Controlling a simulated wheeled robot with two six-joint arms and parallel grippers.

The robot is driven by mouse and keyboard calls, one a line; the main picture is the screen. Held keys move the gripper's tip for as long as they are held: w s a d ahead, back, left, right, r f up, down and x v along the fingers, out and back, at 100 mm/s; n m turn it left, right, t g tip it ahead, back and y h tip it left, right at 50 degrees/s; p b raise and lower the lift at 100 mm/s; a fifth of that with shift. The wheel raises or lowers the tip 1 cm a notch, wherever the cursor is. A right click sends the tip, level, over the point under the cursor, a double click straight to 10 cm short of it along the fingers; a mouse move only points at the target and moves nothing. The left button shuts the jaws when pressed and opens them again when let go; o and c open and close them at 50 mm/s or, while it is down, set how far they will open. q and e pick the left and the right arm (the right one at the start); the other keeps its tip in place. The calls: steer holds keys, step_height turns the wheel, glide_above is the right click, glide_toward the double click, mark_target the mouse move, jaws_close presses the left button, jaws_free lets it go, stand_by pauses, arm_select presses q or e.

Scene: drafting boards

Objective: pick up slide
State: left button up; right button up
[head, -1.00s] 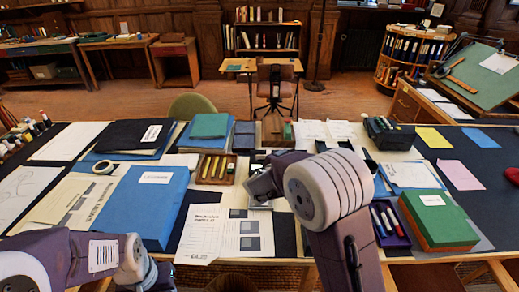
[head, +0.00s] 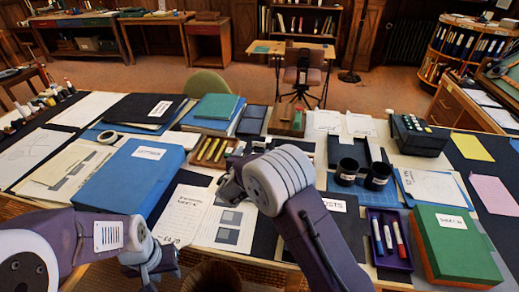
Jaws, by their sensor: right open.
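I cannot pick out a slide for certain; the area under and just behind my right arm is hidden. My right gripper (head: 230,188) is open above the middle of the table, by the right edge of a printed sheet (head: 187,214). Its fingers are small and partly covered by its own wrist. My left gripper (head: 150,262) is low at the table's front edge, in front of the large blue box (head: 131,180). Its fingers are too unclear to tell open from shut.
A wooden tray of yellow sticks (head: 212,151) lies behind my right gripper. Right of my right arm stand two black cups (head: 347,172), a purple tray of markers (head: 388,240) and a green box (head: 453,242). A dark device (head: 418,136) stands at the back right.

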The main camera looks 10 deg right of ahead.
mark_target(259, 144)
steer(key=x, duration=0.3)
steer(key=shift+w, duration=0.1)
steer(key=x, duration=0.4)
steer(key=shift+w+d+f, duration=0.15)
steer(key=shift+c, duration=0.3)
